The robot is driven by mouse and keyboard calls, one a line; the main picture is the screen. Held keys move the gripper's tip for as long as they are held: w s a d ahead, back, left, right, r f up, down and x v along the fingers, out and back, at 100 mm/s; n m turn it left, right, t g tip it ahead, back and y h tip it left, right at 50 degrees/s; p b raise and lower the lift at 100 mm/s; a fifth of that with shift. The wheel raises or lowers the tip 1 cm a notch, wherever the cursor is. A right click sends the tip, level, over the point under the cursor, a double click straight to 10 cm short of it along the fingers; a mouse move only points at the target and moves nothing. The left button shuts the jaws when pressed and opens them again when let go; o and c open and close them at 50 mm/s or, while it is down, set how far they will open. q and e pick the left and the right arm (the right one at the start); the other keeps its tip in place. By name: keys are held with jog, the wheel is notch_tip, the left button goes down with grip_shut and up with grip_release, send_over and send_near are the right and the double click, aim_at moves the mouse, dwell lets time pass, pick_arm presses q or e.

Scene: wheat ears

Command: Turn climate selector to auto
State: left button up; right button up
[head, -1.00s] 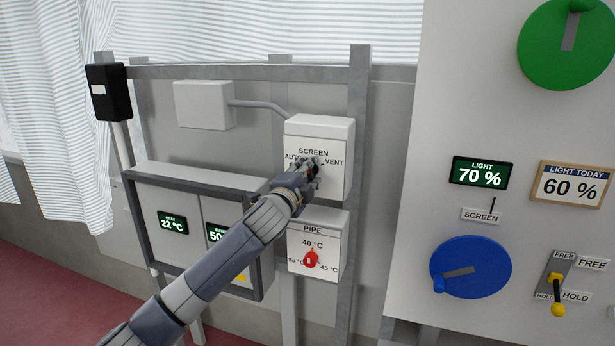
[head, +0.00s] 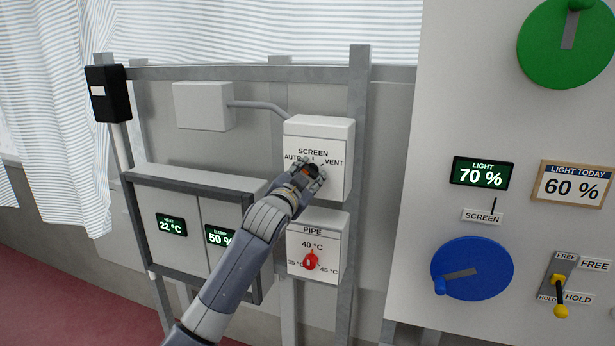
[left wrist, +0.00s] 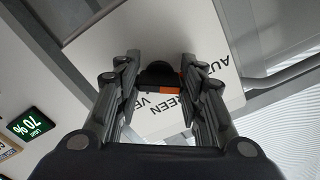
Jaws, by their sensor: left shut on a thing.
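The climate selector is a white box (head: 335,190) labelled SCREEN, with AUTO at the left and VENT at the right, on a grey metal frame. Its dark knob shows between my fingers in the left wrist view (left wrist: 158,75), with an orange part beside it. My left gripper (head: 314,171) is at the front of this box and shut on the knob. The hand hides most of the knob in the head view, so I cannot tell exactly where it points. My right gripper is not in view.
Below is a PIPE box (head: 328,245) with a red knob (head: 310,260). A cabinet (head: 150,200) with green displays stands left, behind my forearm. A white panel (head: 400,280) at right carries a blue dial (head: 490,275), a green dial (head: 545,50) and a yellow-tipped lever (head: 559,295).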

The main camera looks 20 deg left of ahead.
pick_arm(q)
jog(key=shift+o, duration=0.2)
jog(key=shift+n, duration=0.5)
jog(key=shift+c, duration=0.2)
jog(key=o, duration=1.1)
jog(key=s, duration=1.2)
jog(key=shift+a, duration=0.25)
jog(key=shift+w+f, duration=0.1)
jog(key=shift+f, duration=0.05)
